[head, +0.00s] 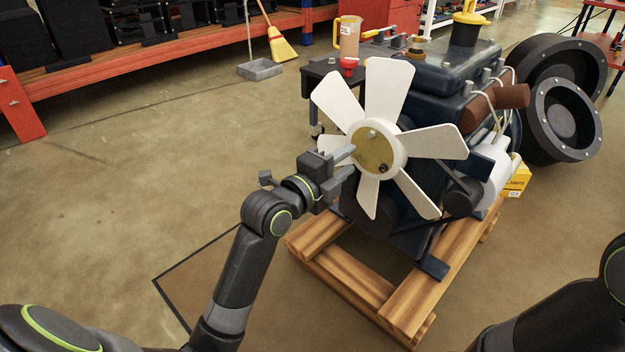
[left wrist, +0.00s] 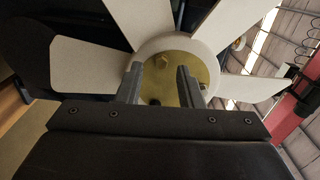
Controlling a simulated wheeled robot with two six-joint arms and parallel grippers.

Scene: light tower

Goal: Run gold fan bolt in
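The white fan (head: 432,141) is mounted on the front of the dark blue engine (head: 440,75), with a gold hub plate (head: 366,153) at its centre. A small bolt head (head: 383,168) shows low on the gold plate, and a paler one shows near its top (head: 372,134). My left gripper (head: 349,163) is in front of the hub's left side, its fingers apart. In the left wrist view, the open fingers (left wrist: 160,75) frame the gold plate (left wrist: 176,72), with a dark bolt head (left wrist: 155,101) visible between them. I cannot tell whether they touch anything. My right gripper is out of view.
The engine stands on a wooden pallet (head: 345,277). A dark cart (head: 318,80) with a jug (head: 347,40) stands behind it. Large dark wheel-like parts (head: 565,115) lie at right. The floor at left is clear, with a broom (head: 281,46) and dustpan (head: 260,69) farther back.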

